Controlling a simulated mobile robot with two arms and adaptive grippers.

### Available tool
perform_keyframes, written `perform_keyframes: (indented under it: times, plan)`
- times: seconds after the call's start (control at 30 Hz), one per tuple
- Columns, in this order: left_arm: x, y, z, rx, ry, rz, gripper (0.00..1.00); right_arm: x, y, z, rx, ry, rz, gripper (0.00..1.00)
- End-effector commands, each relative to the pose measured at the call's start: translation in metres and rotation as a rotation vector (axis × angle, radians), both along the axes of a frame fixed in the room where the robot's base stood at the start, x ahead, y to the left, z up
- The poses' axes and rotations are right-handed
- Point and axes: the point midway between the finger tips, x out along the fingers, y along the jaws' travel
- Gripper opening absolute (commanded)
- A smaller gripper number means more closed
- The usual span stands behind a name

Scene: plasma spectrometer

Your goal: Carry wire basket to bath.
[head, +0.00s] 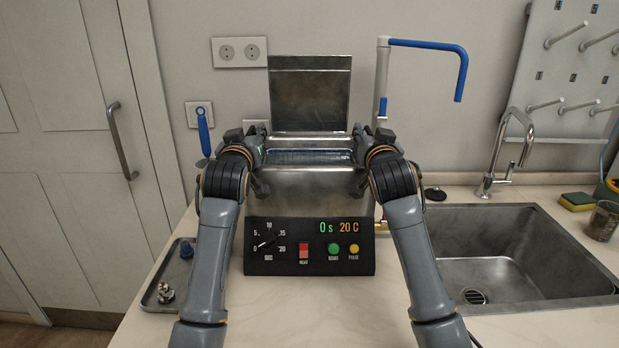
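The steel bath (306,200) stands in the middle of the counter with its lid (310,95) raised at the back. Its display reads 0 s and 20 C. Inside its opening, a bluish grid-like surface (308,157) shows at rim level. It looks like the wire basket, but the rim hides most of it. My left gripper (256,158) is at the left side of the opening and my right gripper (364,158) is at the right side. Their wrists hide the fingertips, so I cannot tell whether they grip the basket.
A sink (510,255) with a tap (505,150) lies to the right. A small tray (165,285) with small parts is at the left. A blue-tipped pipe (425,45) rises behind right. The counter in front is clear.

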Motion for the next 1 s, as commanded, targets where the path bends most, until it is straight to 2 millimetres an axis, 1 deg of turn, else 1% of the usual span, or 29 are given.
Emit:
perform_keyframes:
  times: [0.03,0.07,0.1,0.2,0.67,0.87,1.0]
  plan:
    - [0.000,0.000,0.000,0.000,0.000,0.000,0.32,0.000,0.000,0.000,0.000,0.000,0.000,0.32]
    - [0.000,0.000,0.000,0.000,0.000,0.000,0.26,0.000,0.000,0.000,0.000,0.000,0.000,0.26]
    - [0.000,0.000,0.000,0.000,0.001,0.000,0.18,0.000,0.000,0.000,0.000,0.000,0.000,0.18]
    - [0.000,0.000,0.000,0.000,0.001,0.000,0.00,0.000,0.000,0.000,0.000,0.001,0.000,0.00]
    - [0.000,0.001,0.002,0.001,0.000,0.001,0.00,0.000,-0.001,0.002,-0.001,0.000,-0.001,0.00]
    - [0.000,0.001,0.015,0.002,-0.001,0.002,0.00,0.000,-0.001,0.016,-0.001,-0.001,-0.002,0.00]
    - [0.000,0.001,0.031,0.002,-0.001,0.002,0.00,0.000,-0.001,0.031,-0.001,-0.002,-0.002,0.00]
